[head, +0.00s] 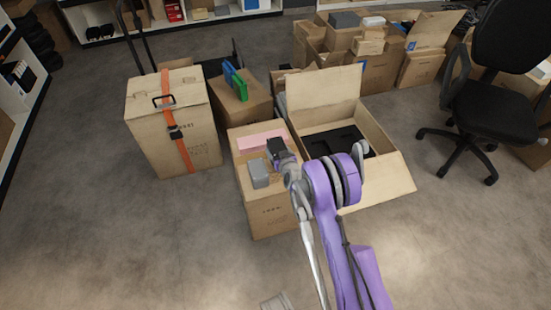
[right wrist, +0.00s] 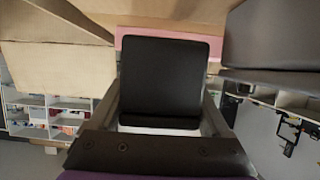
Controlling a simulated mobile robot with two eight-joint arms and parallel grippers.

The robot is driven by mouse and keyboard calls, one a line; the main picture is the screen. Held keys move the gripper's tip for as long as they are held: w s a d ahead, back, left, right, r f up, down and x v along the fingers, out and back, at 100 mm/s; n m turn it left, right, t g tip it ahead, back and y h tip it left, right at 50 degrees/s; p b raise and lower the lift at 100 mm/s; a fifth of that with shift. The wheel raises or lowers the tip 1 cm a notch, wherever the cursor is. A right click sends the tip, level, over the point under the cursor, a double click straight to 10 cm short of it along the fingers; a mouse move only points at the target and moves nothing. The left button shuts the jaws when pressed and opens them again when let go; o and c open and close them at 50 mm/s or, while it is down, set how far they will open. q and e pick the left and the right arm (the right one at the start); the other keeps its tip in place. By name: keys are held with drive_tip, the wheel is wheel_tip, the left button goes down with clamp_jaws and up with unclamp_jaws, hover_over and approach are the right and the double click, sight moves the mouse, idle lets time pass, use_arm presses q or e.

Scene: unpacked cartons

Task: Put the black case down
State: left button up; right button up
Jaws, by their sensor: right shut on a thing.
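My right gripper (head: 284,158) is shut on the black case (head: 276,148). In the head view the case is over the top of the middle carton (head: 270,201), between a pink flat item (head: 262,140) and a small grey box (head: 259,174). In the right wrist view the black case (right wrist: 165,75) fills the space between the fingers (right wrist: 165,115). A pink edge (right wrist: 213,43) shows behind it. I cannot tell whether the case touches the carton top. My left gripper is not in view.
An open carton (head: 385,139) with a black insert (head: 343,143) stands right of the middle carton. A tall carton with an orange strap (head: 170,120) stands left. An office chair (head: 490,105) is at the right.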

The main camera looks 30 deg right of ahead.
drive_tip(key=shift+f+b, duration=0.5)
drive_tip(key=shift+f, duration=1.5)
drive_tip(key=o, duration=1.5)
drive_tip(key=shift+f, duration=0.15)
drive_tip(key=shift+o, duration=0.2)
